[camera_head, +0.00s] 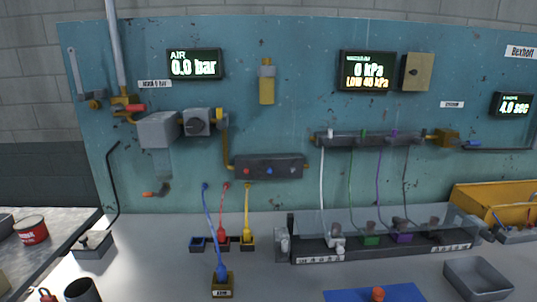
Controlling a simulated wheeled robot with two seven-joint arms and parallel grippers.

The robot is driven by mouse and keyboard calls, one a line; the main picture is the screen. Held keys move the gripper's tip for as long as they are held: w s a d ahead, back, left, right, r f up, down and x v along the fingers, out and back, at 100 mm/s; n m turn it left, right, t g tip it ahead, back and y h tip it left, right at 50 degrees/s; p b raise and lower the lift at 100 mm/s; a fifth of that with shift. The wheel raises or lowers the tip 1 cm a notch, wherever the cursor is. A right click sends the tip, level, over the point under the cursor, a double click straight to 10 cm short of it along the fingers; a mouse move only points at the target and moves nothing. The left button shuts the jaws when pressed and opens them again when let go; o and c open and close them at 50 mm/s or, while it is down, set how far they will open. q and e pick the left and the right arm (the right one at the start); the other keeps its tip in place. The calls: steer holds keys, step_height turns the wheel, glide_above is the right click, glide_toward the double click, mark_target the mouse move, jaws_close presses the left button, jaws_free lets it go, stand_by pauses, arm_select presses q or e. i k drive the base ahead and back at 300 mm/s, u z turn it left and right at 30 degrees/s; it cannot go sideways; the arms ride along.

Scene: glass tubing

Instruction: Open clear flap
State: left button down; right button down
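A clear flap (455,222) runs along a long dark holder (300,250) on the bench, right of centre. It spans the row of white, green, purple and dark fittings, which show through it. Its exact angle is hard to tell because it is so transparent. White, green, purple and dark tubes come down to these fittings from a manifold (345,138) on the teal panel. Neither of my grippers is in view, and nothing of mine is seen touching the flap.
Blue, red and yellow tubes end in small blocks left of the holder, with one block (222,287) nearer the front. A blue mat (345,295) with an orange knob, a grey tray (478,277) and a yellow bin (490,203) stand around the holder's right side.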

mark_target(397, 220)
steer(key=k, duration=1.2)
steer(key=z, duration=1.15)
steer(key=i, duration=0.85)
steer(key=z, duration=0.65)
